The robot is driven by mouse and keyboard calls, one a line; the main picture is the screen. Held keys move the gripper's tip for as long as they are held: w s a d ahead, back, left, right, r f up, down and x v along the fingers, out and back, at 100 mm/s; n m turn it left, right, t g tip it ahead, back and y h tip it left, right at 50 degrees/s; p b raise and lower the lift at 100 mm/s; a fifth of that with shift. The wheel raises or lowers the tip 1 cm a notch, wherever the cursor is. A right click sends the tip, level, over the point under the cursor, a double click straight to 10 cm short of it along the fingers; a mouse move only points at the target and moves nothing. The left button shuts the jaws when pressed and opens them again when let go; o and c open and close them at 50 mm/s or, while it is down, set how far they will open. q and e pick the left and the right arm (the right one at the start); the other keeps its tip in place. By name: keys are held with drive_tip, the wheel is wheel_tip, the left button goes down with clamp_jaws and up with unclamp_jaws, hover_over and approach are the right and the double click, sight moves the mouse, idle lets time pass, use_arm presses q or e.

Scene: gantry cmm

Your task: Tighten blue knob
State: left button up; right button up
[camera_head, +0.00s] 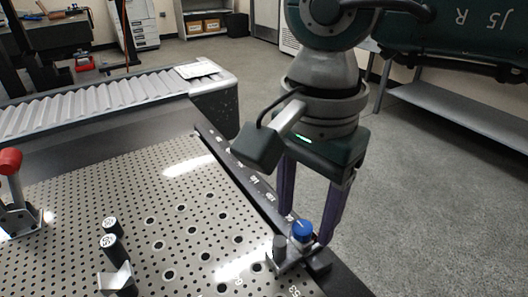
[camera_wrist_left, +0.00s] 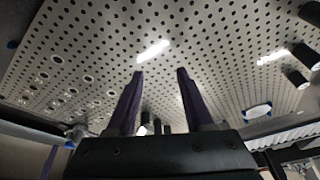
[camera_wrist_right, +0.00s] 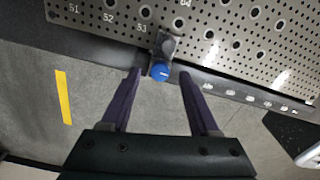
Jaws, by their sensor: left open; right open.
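The blue knob (camera_head: 301,231) sits on a small dark clamp fixture (camera_head: 290,255) at the near right edge of the perforated plate (camera_head: 120,190). In the right wrist view the blue knob (camera_wrist_right: 159,71) lies between the lines of the two fingers, closer to the left one. My right gripper (camera_head: 306,228) is open and points down by the knob; it also shows in the right wrist view (camera_wrist_right: 161,75). Whether a finger touches the knob cannot be told. My left gripper (camera_wrist_left: 160,72) is open and empty in the left wrist view, with the perforated plate beyond it.
A red-handled toggle clamp (camera_head: 12,175) stands at the plate's left. Two dark cylinders (camera_head: 112,236) and a small bracket (camera_head: 116,279) stand at the front. A ribbed bellows rail (camera_head: 90,95) runs behind the plate. Open floor (camera_head: 430,190) lies to the right.

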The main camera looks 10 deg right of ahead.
drive_tip(key=shift+f, duration=0.5)
drive_tip(key=shift+c, duration=0.4)
clamp_jaws()
